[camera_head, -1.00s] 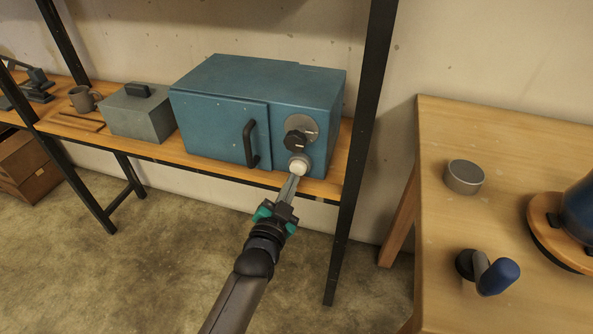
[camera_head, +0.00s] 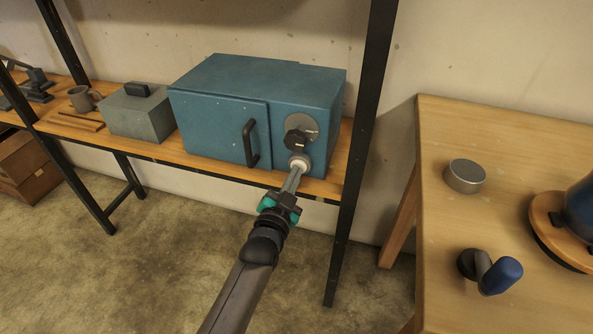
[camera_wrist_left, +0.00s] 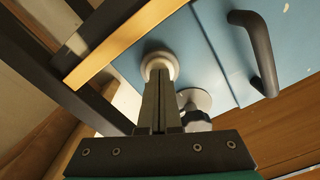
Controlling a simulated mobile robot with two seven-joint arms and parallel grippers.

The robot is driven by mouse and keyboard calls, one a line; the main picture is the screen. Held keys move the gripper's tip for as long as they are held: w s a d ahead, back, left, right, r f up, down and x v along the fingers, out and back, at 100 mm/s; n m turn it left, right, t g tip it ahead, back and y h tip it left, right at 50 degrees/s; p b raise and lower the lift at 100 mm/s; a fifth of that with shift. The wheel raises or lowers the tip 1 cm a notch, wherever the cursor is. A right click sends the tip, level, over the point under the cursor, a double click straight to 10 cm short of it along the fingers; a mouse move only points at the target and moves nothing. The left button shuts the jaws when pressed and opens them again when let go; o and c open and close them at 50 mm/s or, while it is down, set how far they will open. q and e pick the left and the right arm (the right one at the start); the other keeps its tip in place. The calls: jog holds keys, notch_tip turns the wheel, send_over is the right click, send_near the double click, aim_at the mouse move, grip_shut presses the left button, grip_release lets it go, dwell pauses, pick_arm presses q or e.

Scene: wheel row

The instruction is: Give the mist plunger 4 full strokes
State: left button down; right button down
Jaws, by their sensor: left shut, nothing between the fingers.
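The blue cabinet (camera_head: 225,85) stands on the wooden shelf. The mist plunger (camera_head: 299,161) is a pale round knob at the lower right of its front, under a black dial knob (camera_head: 296,139). My left gripper (camera_head: 298,170) is shut and empty, its fingertips against the plunger's face as far as I can tell. In the left wrist view the shut fingers (camera_wrist_left: 158,80) end at the plunger (camera_wrist_left: 160,60), which sits close to the panel. The fingers hide part of the plunger. My right gripper is not in view.
A black door handle (camera_head: 250,143) is left of the plunger. A black shelf post (camera_head: 357,150) stands close on the right. A grey box (camera_head: 138,116) and a mug (camera_head: 82,98) are on the shelf. A wooden table (camera_head: 440,130) stands at the right.

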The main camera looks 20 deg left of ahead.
pick_arm(q)
jog(key=shift+w, duration=0.1)
dwell(0.5)
jog(key=shift+s+p, duration=0.95)
jog(key=shift+s, duration=0.3)
